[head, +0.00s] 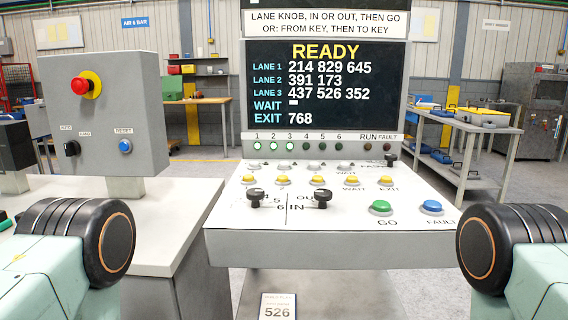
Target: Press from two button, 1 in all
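The sloped console (222,208) in the head view carries two rows of small keys. The front row has yellow keys, the second from left being a yellow key (283,181). Behind it is a row of pale keys, the second from left being a pale key (283,166). Most key labels are too small to read, so I cannot tell which key is "from two". The screen (325,85) reads READY, with lane 2 showing 391 173. Neither of my grippers is in view; only my arm links show at the lower left and right.
Two black knobs (256,198) and (322,198), a green GO button (381,208) and a blue FAULT button (432,207) are on the console. A grey box (140,110) with a red button stands at left. Under the console is a 526 plate (278,307).

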